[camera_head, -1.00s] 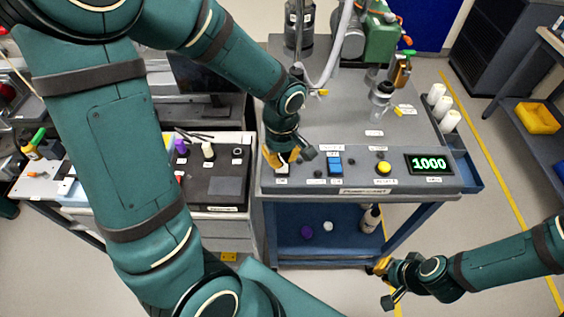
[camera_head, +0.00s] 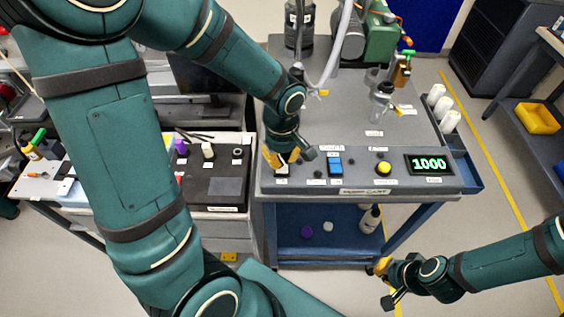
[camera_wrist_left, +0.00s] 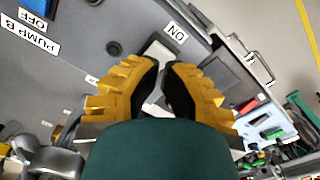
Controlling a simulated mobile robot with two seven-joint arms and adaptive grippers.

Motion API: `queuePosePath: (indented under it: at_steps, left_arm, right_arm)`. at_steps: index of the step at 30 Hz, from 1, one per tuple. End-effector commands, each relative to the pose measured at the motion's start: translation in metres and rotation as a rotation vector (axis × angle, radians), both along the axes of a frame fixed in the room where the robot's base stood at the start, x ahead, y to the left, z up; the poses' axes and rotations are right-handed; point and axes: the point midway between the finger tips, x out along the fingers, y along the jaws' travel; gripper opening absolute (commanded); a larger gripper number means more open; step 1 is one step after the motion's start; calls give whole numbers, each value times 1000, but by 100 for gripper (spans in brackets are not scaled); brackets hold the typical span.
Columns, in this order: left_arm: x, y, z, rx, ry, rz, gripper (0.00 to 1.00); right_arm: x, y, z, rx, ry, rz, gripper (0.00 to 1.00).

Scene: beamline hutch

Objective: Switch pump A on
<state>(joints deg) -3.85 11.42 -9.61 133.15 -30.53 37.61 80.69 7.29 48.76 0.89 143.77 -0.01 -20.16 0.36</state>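The pump cart's grey control panel (camera_head: 355,182) has a pale switch (camera_head: 282,170) at its left end, with an ON label (camera_wrist_left: 176,33) beside it in the left wrist view. My left gripper (camera_head: 280,163) is right over this switch, pointing down, and partly hides it. My right gripper (camera_head: 386,284) is open and empty, low in front of the cart.
A yellow button (camera_head: 383,168) and a display (camera_head: 429,164) reading 1000 are farther right on the panel. A glass and metal fitting (camera_head: 381,100) stands behind them. A dark tray-topped bench (camera_head: 213,187) adjoins at left.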

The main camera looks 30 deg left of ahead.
Motion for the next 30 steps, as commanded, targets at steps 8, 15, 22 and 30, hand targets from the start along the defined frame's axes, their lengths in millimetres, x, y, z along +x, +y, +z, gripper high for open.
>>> queuePosePath:
  at_steps: [8, 15, 22, 30]
  left_arm:
    - [0, 0, -4, 0, 0, 0, 0]
    - [0, 0, -7, 0, 0, 0, 0]
    - [0, 0, -10, 0, 0, 0, 0]
    - [0, 0, -14, 0, 0, 0, 0]
  right_arm:
    - [0, 0, -4, 0, 0, 0, 0]
    - [0, 0, -7, 0, 0, 0, 0]
    - [0, 0, -10, 0, 0, 0, 0]
    - [0, 0, -13, 0, 0, 0, 0]
